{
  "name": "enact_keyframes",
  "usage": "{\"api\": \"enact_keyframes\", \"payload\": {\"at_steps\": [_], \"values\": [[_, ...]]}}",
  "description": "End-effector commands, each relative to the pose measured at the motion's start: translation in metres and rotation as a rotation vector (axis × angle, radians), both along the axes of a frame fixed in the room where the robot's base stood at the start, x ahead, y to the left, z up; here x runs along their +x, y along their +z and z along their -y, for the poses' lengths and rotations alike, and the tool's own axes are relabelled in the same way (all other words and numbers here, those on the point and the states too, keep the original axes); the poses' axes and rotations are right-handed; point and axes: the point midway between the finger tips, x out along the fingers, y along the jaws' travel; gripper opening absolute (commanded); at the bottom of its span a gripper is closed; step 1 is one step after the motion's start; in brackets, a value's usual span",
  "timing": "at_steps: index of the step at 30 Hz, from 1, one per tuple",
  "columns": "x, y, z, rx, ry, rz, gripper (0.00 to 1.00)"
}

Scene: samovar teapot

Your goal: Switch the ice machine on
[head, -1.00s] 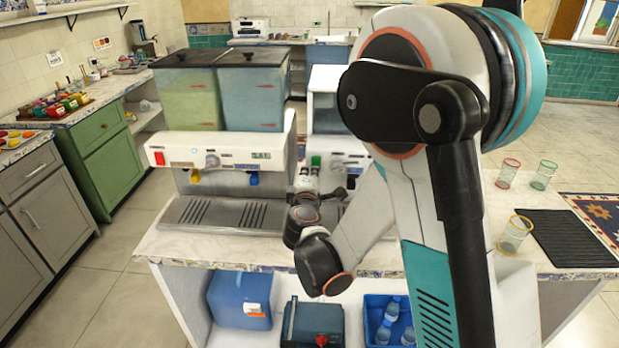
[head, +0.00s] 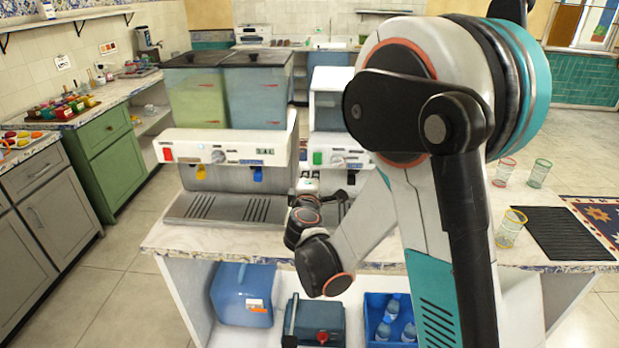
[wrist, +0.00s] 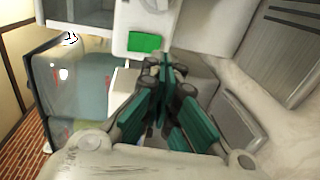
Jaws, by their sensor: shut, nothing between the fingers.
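A white machine (head: 329,125) stands on the counter, partly hidden behind my arm; I cannot read a label naming it as the ice machine. Its front panel carries a green switch (head: 318,158) and a round knob (head: 337,160). The green switch (wrist: 145,42) also shows in the wrist view on the white panel. My gripper (head: 309,178) is in front of and just below this panel. In the wrist view its green-padded fingers (wrist: 163,62) are shut and empty, with the tips close below the switch. I cannot tell whether they touch the panel.
A twin-tank dispenser (head: 225,148) with a red switch (head: 167,154) stands close on the left. Glasses (head: 511,228) and a black mat (head: 560,238) are on the counter's right. Below, a shelf holds a blue container (head: 243,292) and a blue crate (head: 372,330) of bottles.

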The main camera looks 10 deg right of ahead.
Motion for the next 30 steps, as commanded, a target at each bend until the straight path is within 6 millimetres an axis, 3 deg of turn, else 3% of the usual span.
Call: {"api": "enact_keyframes", "payload": {"at_steps": [15, 21, 30], "values": [[-0.082, -0.012, -0.027, 0.0, 0.001, 0.0, 0.0], [-0.094, -0.013, -0.031, 0.0, 0.001, 0.0, 0.0], [-0.095, -0.012, -0.031, 0.0, 0.0, 0.0, 0.0]]}}
